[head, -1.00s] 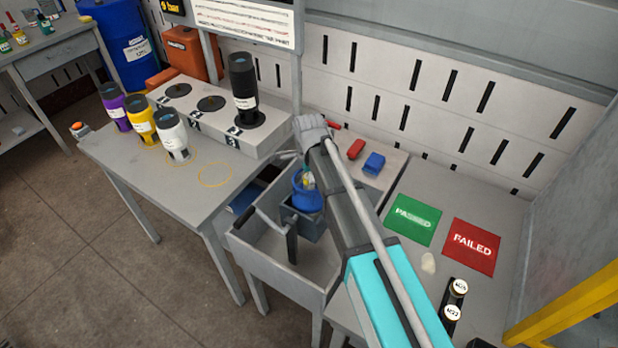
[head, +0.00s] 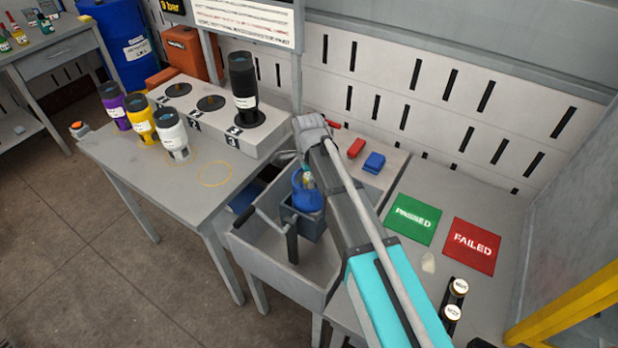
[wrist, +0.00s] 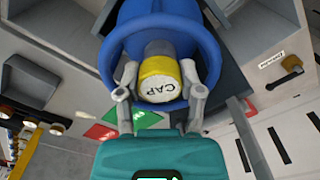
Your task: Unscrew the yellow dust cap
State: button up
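The yellow dust cap (wrist: 160,80), with a white top marked CAP, sits on the neck of the blue cylinder (wrist: 163,17) in the wrist view. A blue guard ring (wrist: 112,42) surrounds the neck. My gripper (wrist: 159,70) has one finger on each side of the cap, with the tips inside the ring. The tips are very near the cap's sides; I cannot tell whether they touch it. In the head view the blue cylinder (head: 308,199) stands upright in a grey holder (head: 312,225), partly behind my arm.
A vice handle (head: 262,224) stands by the holder. Purple, yellow and white cylinders stand on the left table (head: 185,195). A black cylinder (head: 243,85) stands on the numbered block. Green PASSED (head: 413,218) and red FAILED (head: 473,246) mats lie on the right bench, beside two capped dark items.

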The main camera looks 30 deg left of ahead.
grip_shut()
jog(key=shift+n, duration=0.3)
jog(key=n, duration=0.5)
jog(key=shift+n, duration=0.4)
jog(key=n, duration=0.5)
jog(key=shift+n, duration=0.3)
jog(key=shift+n, duration=0.3)
